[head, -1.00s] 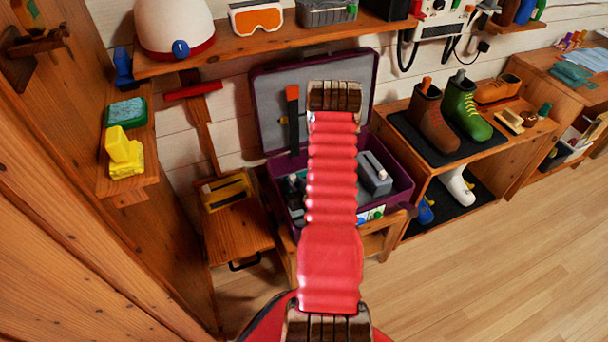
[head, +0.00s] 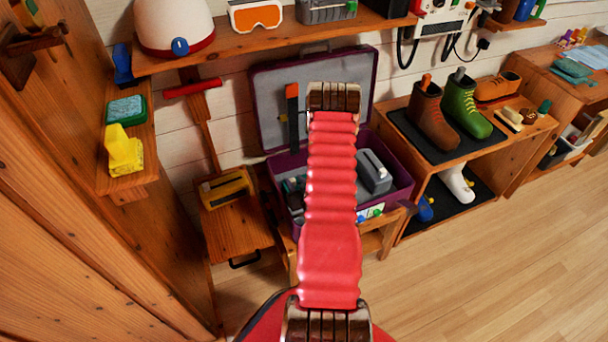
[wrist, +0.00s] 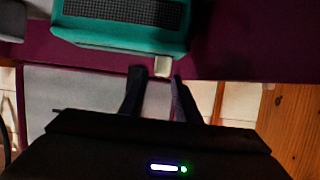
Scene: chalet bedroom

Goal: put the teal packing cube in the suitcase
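The open purple suitcase (head: 400,188) stands on a low wooden stand, its grey-lined lid (head: 345,85) raised against the wall. In the wrist view the teal packing cube (wrist: 120,36), with a dark mesh top, is over the purple suitcase, next to a grey item. It has a small pale tab (wrist: 162,67). My gripper (wrist: 158,78) has its two dark fingers apart, with the tab between or just beyond their tips and no clear contact. In the head view my red arm hides the suitcase's middle, and I cannot make out the teal cube clearly there.
A grey block (head: 374,171) lies in the suitcase's right side. A shoe rack with boots (head: 465,108) stands close on the right. A wooden stool with a yellow item (head: 226,188) is on the left. A shelf with a helmet (head: 175,25) runs above. Floor at front right is clear.

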